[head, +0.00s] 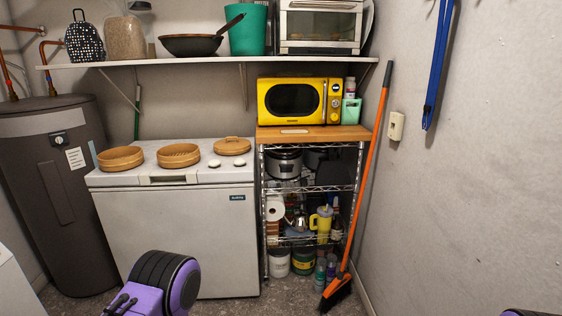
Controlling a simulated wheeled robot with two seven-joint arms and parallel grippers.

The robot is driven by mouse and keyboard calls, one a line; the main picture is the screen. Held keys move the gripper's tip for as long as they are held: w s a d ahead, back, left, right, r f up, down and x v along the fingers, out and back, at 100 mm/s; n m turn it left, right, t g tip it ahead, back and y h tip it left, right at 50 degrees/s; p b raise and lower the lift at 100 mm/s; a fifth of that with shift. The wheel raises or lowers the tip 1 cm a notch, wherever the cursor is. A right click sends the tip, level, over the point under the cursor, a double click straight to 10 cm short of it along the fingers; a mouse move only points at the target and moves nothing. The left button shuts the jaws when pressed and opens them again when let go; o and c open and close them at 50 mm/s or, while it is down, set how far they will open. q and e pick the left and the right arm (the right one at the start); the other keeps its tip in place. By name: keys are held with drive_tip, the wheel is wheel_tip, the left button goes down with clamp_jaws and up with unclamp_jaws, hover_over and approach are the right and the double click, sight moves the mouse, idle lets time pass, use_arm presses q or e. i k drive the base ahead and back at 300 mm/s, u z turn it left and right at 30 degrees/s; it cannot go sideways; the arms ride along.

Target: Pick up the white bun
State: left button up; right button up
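Two small white buns sit on the white top of the chest freezer (178,240), near its front right. The left white bun (213,163) and the right white bun (239,162) are a little apart. Both lie in the open, just in front of the round bamboo lid (232,146). A purple and black part of my arm shows at the bottom, in front of the freezer and well below the buns. A sliver of purple shows at the bottom right corner. Neither gripper's fingers can be seen.
Two bamboo steamer baskets, one on the left (121,158) and one in the middle (179,155), stand beside the buns. A wire rack (308,188) with a yellow microwave (299,101) stands at right, with an orange broom (371,170). A loaded shelf (200,60) hangs above.

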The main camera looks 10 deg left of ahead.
sight(238, 162)
drive_tip(key=u, duration=0.3)
drive_tip(key=i, duration=1.9)
drive_tip(key=u, duration=0.35)
